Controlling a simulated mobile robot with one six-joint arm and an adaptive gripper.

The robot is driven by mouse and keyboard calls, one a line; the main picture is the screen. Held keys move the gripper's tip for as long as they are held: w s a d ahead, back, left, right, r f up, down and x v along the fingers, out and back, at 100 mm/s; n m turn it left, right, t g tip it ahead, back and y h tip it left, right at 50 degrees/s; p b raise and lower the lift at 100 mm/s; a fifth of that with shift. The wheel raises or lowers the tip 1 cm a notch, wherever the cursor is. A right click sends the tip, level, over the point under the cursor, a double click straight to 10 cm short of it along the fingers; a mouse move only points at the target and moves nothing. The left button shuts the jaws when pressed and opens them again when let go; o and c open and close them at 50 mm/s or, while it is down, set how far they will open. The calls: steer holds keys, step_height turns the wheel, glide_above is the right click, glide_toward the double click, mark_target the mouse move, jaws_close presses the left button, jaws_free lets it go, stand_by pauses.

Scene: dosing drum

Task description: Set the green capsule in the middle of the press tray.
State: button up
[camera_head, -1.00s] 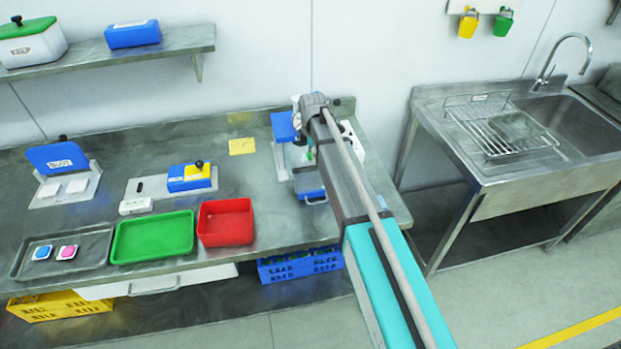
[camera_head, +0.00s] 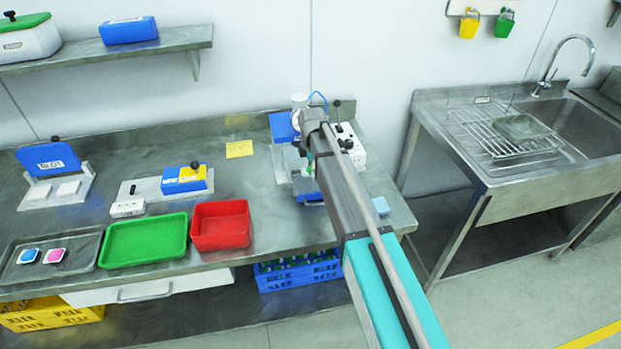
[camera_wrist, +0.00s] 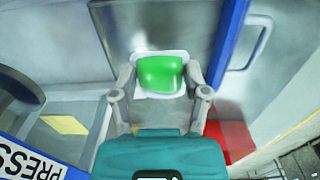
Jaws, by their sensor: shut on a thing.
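The green capsule (camera_wrist: 160,73) is between the two fingers of my gripper (camera_wrist: 160,80) in the wrist view; the gripper is shut on it. A white square patch shows right behind the capsule, on a grey metal surface (camera_wrist: 150,35). I cannot tell whether the capsule touches it. In the head view the capsule is a small green spot (camera_head: 309,164) beside the blue press (camera_head: 283,127). The press's label shows at the lower left of the wrist view (camera_wrist: 18,160). The press tray is largely hidden by my arm in the head view.
A red bin (camera_head: 220,226), a green tray (camera_head: 144,241) and a dark tray (camera_head: 50,258) with two small pads stand left along the bench front. A white box (camera_head: 351,145) is right of the press. A pale blue block (camera_head: 381,205) lies by the bench's right edge.

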steer(key=shift+f+b, duration=1.9)
steer(key=shift+f, duration=0.2)
steer(key=o, duration=0.9)
steer(key=shift+r, duration=0.1)
steer(key=shift+r, duration=0.15)
step_height(320, 180, up, 12)
steer(key=p, duration=1.2)
